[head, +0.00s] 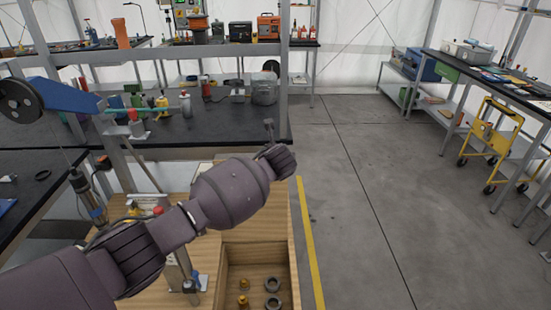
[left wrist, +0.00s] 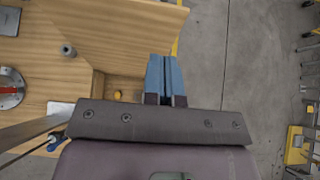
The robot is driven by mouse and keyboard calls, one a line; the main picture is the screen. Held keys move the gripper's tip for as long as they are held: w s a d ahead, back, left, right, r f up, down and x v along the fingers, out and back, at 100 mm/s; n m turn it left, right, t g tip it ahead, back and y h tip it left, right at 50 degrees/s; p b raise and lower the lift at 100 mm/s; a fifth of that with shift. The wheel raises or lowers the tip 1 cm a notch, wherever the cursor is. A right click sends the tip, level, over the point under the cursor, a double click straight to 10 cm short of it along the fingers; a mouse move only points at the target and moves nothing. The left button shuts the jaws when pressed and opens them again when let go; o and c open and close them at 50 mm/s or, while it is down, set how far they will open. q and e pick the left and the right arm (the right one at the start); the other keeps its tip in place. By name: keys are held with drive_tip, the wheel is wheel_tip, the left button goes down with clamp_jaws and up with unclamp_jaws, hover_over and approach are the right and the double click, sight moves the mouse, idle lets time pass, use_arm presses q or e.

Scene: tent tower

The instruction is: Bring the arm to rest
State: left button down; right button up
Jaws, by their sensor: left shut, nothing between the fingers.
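My left arm reaches in from the lower left of the head view, over a wooden workbench (head: 292,225). Its fingers are not clearly visible there, hidden beyond the wrist. In the left wrist view my left gripper (left wrist: 164,75) shows two blue fingers pressed together, with nothing between them. It is above the wooden bench (left wrist: 120,20), near its edge with the grey floor. My right gripper is in neither view.
An open wooden compartment below my arm holds brass pieces (head: 243,301) and dark rings (head: 272,284). A black bench (head: 230,125) with tools stands behind. Grey floor (head: 350,200) is open to the right, before a yellow cart (head: 490,135).

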use_arm(q)
drive_tip(key=s+d+r+n+t+h, duration=0.4)
drive_tip(key=r+n+h, duration=0.4)
drive_tip(key=n, duration=0.6)
drive_tip(key=s+a+f+n+y, duration=0.1)
drive_tip(key=s+a+f+n, duration=0.35)
drive_tip(key=a+n, duration=0.2)
drive_tip(key=s+a+f+n+t+y, duration=0.1)
drive_tip(key=s+a+f+n+y, duration=0.1)
drive_tip(key=s+a+f+n, duration=0.45)
drive_tip(key=s+a+f+n+y, duration=0.1)
drive_tip(key=s+a+f+n, duration=0.1)
drive_tip(key=s+a+n, duration=0.5)
drive_tip(key=s+a+f+g+y, duration=0.2)
drive_tip(key=s+a+f, duration=0.5)
drive_tip(key=s, duration=0.3)
drive_tip(key=s+a+f+n+g+y, duration=0.1)
drive_tip(key=s+a+f+g+y, duration=0.1)
drive_tip(key=s+a+f, duration=0.5)
drive_tip(key=s+f, duration=0.1)
drive_tip(key=s, duration=0.2)
drive_tip(key=shift+s+a+f, duration=0.25)
drive_tip(key=shift+s+a, duration=0.05)
drive_tip(key=shift+s, duration=0.1)
